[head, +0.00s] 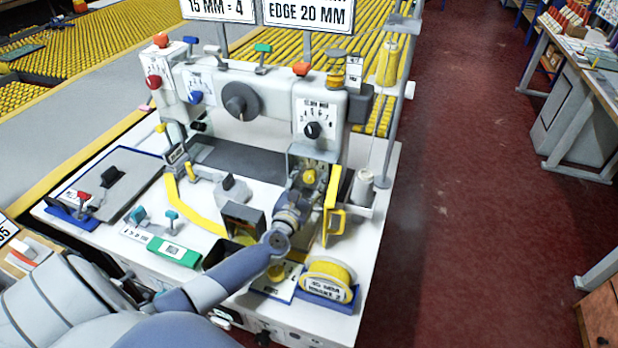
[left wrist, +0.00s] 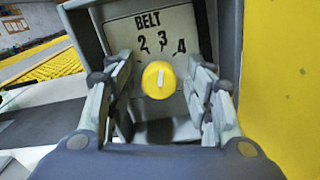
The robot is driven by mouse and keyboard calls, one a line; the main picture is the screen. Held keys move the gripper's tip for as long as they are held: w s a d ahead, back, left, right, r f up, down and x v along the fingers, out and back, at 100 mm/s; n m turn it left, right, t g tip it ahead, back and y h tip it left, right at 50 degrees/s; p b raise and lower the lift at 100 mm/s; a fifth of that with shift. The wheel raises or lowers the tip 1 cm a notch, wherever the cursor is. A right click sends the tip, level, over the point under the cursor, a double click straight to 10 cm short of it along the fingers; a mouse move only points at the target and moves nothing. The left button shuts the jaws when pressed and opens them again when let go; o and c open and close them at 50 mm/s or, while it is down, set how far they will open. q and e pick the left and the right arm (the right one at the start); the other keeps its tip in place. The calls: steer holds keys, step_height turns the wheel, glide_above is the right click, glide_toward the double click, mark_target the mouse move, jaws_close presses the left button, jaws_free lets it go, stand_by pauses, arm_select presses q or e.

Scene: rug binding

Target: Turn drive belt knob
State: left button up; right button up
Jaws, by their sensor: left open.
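The yellow drive belt knob (left wrist: 158,82) sits on a pale plate marked BELT (left wrist: 150,25) with the numbers 2, 3 and 4. Its white pointer mark stands nearly upright, roughly toward the 3. In the head view the knob (head: 310,176) shows small inside the grey housing at the machine's right end. My left gripper (head: 300,198) is open in front of the housing. In the left wrist view its fingers (left wrist: 159,72) stand on either side of the knob, with visible gaps to it. My right gripper is not in view.
A yellow door (head: 332,207) stands open close to the right of my left gripper. A dark open box (head: 243,221) is to its left. A yellow tape roll (head: 328,273) sits near the front right. A thread cone (head: 362,188) stands beyond the door.

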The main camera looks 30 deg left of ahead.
arm_select(q)
steer(key=shift+w, duration=0.25)
steer(key=c, duration=1.1)
steer(key=shift+o, duration=0.2)
steer(key=shift+m, duration=0.3)
steer(key=shift+m+p, duration=0.55)
steer(key=shift+m, duration=0.35)
steer(key=shift+m+p, duration=0.55)
steer(key=shift+m, duration=1.65)
